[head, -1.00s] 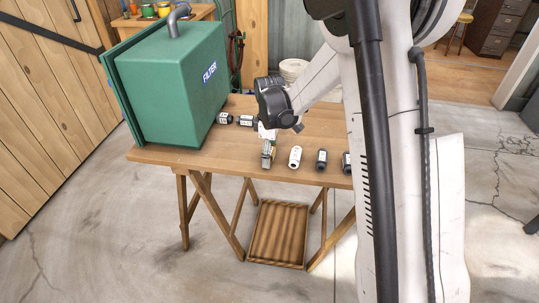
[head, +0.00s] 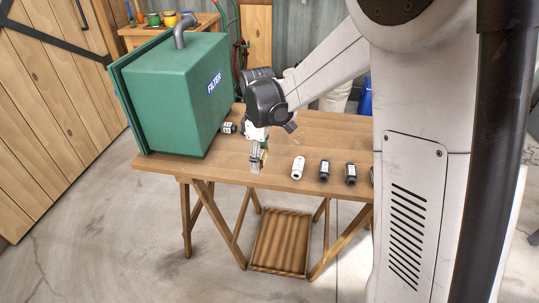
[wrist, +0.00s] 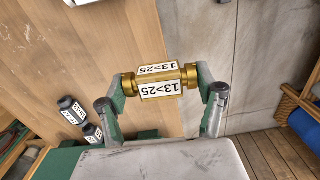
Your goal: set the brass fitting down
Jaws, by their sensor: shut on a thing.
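The brass fitting (wrist: 189,76) is a gold cylinder with a thicker middle that bears white "13>25" labels. In the wrist view it lies crosswise between the two fingers of my gripper (wrist: 165,84), which is shut on its ends. In the head view my gripper (head: 258,158) points down over the left front part of the wooden table (head: 220,170), near its front edge. The fitting is mostly hidden there by the fingers. I cannot tell whether it touches the tabletop.
A white fitting (head: 297,168) and dark fittings (head: 324,170) stand right of my gripper along the front. Another dark fitting (head: 228,128) is behind, beside the green FILTER box (head: 180,95). A wooden tray (head: 281,240) is under the table. The table's back right is clear.

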